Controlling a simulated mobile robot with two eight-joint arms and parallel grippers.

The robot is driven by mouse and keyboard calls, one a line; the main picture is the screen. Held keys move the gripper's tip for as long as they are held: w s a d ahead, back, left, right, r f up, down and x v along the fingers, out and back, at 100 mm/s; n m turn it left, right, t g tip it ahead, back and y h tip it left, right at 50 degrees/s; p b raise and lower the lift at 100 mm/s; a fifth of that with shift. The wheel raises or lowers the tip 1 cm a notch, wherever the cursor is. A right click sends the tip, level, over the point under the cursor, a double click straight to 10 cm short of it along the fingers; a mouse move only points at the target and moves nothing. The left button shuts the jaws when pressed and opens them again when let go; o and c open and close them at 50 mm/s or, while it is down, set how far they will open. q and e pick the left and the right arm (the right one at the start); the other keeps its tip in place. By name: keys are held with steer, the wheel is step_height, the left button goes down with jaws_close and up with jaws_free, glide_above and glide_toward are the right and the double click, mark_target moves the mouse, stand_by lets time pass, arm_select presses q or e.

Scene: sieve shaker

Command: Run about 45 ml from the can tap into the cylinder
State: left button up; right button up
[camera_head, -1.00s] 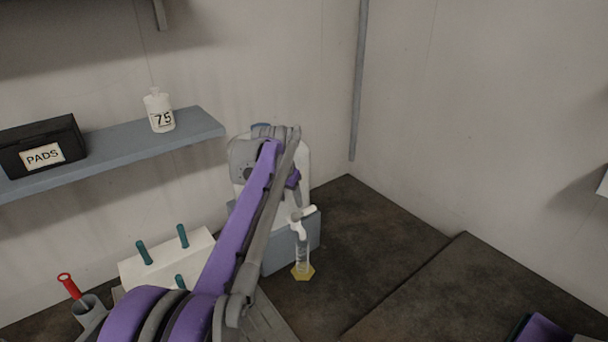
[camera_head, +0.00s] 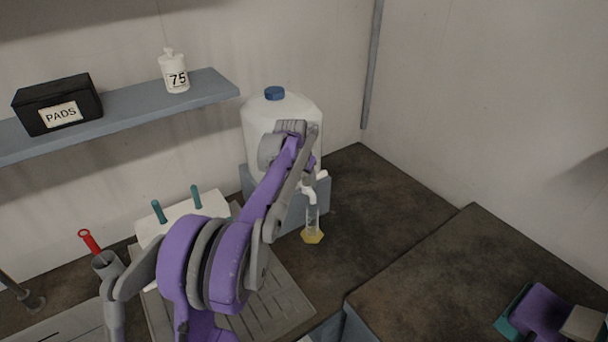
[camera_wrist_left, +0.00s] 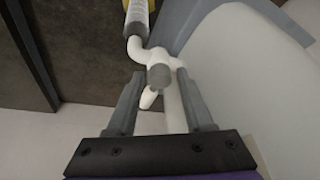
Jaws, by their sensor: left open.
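The white can (camera_head: 258,118) with a blue cap (camera_head: 274,93) sits in a blue-grey stand at the back wall. Its white tap (camera_head: 309,194) points down over the clear cylinder (camera_head: 312,217), which stands upright on a yellow base (camera_head: 312,237). My left gripper (camera_head: 308,178) is at the tap, partly hidden by its own arm. In the left wrist view the open fingers (camera_wrist_left: 160,80) straddle the tap (camera_wrist_left: 155,58), with its grey knob and white lever (camera_wrist_left: 149,98) between them. The cylinder (camera_wrist_left: 136,14) shows beyond. Its liquid level is too small to read.
A shelf (camera_head: 215,88) holds a PADS box (camera_head: 57,103) and a bottle marked 75 (camera_head: 174,75). A white block with teal pegs (camera_head: 196,197) and a cup with a red-handled tool (camera_head: 90,241) stand left. The counter (camera_head: 375,195) right of the cylinder is clear.

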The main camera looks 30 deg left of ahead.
arm_select(q)
steer(key=shift+w, duration=0.1)
jaws_close()
steer(key=m, duration=0.1)
steer(key=m+h, duration=0.1)
steer(key=m, duration=0.2)
steer(key=shift+a+h, duration=0.25)
steer(key=shift+h, duration=0.05)
steer(key=shift+r+m+h+p, duration=0.1)
steer(key=shift+m+h+p, duration=0.25)
steer(key=shift+m, duration=0.45)
steer(key=shift+r+m, duration=0.1)
steer(key=shift+m, duration=0.2)
